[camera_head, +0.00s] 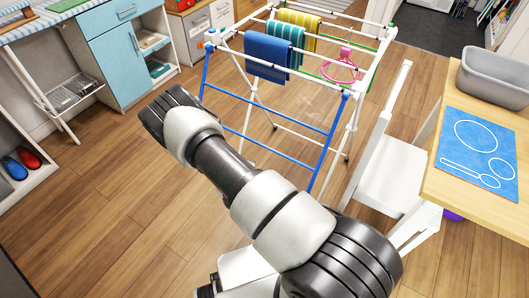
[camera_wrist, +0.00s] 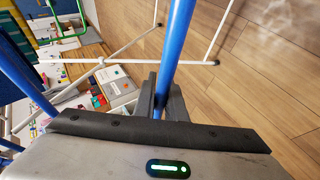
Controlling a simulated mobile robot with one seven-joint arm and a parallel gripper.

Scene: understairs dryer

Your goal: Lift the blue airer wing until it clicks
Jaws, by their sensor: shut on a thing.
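The blue airer wing (camera_head: 265,127) hangs down at a slant from the near side of the white airer (camera_head: 255,92) in the head view. In the wrist view a blue bar of the wing (camera_wrist: 176,45) runs down between the two dark fingers of my gripper (camera_wrist: 164,96). My gripper is shut on this bar. Another blue bar shows at the left of the wrist view. In the head view my arm hides my gripper and the wing's lower left end.
Blue, teal-striped and yellow-striped towels (camera_head: 305,28) and a pink hanger (camera_head: 342,67) hang on the airer. A white chair (camera_head: 390,170) and wooden table (camera_head: 455,200) stand right. A blue cabinet (camera_head: 113,60) stands left. The floor at lower left is clear.

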